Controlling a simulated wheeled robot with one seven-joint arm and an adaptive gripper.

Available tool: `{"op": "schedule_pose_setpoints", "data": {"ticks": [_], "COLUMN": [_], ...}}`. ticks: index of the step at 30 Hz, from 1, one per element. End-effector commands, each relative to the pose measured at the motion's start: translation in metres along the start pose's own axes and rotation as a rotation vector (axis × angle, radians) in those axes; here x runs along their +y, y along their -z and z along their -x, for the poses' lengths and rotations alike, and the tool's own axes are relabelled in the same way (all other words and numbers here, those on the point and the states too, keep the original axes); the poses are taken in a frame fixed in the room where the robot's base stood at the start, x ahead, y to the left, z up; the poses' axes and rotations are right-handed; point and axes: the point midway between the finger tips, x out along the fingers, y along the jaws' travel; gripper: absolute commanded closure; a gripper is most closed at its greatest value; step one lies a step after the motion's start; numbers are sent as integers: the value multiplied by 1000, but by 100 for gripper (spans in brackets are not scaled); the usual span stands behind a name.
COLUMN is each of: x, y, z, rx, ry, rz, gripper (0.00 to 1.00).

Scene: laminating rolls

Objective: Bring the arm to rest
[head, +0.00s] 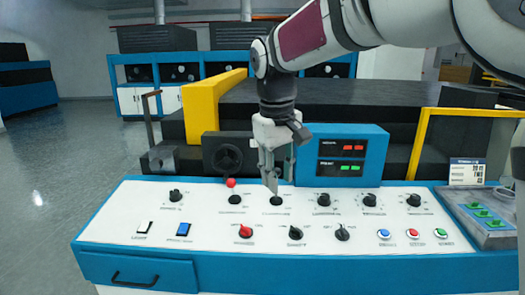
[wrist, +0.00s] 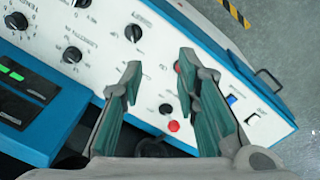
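My gripper (head: 270,183) hangs fingers-down from my arm over the back middle of a white control panel (head: 210,222). In the wrist view my gripper (wrist: 159,63) has its two green-padded fingers spread apart with nothing held between them. A black knob (wrist: 166,109) shows in the gap, below the fingertips in the picture. In the head view a black knob (head: 276,201) is just under the fingertips; whether they touch it I cannot tell.
A blue display box (head: 348,170) with red and green readouts stands behind the panel. A red ball (head: 231,183) is left of the gripper. Yellow rails (head: 203,112) and a dark machine rise behind. The floor (head: 60,190) at left is clear.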

Motion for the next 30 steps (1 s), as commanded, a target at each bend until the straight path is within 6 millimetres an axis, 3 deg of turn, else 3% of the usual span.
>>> {"op": "schedule_pose_setpoints", "data": {"ticks": [1, 3, 9, 18, 24, 30], "x": [7, 13, 21, 4, -15, -25], "y": [-24, -54, -140, -265, -322, -343], "z": [15, 27, 50, 50, 33, 21], "rx": [16, 33, 85, 166, 211, 229], "ry": [-2, -4, -9, -15, -17, -17], "rz": [-37, -84, -221, -428, -537, -583], "gripper": [71, 71, 71, 71, 71, 71]}}
